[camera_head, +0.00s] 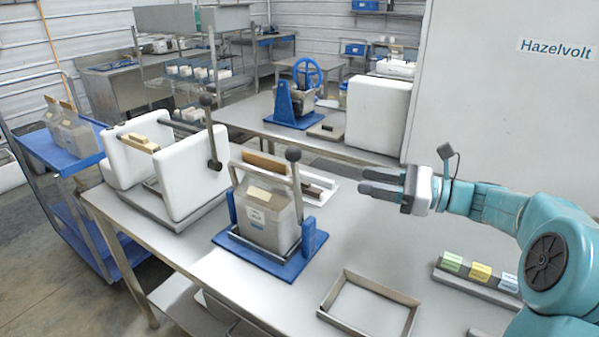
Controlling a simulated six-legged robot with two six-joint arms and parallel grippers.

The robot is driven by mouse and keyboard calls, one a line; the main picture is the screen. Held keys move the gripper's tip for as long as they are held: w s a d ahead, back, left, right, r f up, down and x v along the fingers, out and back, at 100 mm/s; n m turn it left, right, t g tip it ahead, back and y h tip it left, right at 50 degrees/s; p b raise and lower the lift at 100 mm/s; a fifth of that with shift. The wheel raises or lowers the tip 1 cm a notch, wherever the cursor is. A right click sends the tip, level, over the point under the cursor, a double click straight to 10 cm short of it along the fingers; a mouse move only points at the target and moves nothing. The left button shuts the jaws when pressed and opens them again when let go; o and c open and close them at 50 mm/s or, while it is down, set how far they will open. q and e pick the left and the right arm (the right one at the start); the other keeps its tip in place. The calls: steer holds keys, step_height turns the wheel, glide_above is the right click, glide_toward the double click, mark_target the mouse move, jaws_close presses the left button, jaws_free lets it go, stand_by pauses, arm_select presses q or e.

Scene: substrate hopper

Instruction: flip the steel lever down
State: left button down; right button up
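A steel lever (297,192) with a dark ball knob stands upright on the right side of a blue-based stand (315,240). The stand holds a grey substrate container (266,220) with a tan label on top. A second, darker lever (212,138) with a dark knob stands upright on the white block machine (190,175) to the left. The picture alone does not settle which lever the task names. My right gripper (362,180) is to the right of the stand, fingers pointing left, apart from both levers. A gap shows between its fingers, with nothing in it. My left gripper is out of view.
An empty shallow tray (348,325) lies at the table's front. A rack with coloured blocks (479,272) is at the right. A blue cart (50,150) with grey containers stands at the left. Bare tabletop (370,235) lies between the stand and my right arm.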

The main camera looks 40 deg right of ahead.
mark_target(295, 185)
steer(key=p+x, duration=0.1)
steer(key=x, duration=0.7)
steer(key=p+x, duration=0.1)
steer(key=x, duration=0.7)
steer(key=shift+s+a+r, duration=0.15)
steer(key=shift+a+r, duration=0.05)
steer(key=shift+a, duration=0.2)
steer(key=shift+w+a, duration=0.2)
steer(key=shift+w, duration=0.05)
steer(key=shift+s, duration=0.1)
steer(key=shift+d, duration=0.1)
jaws_close()
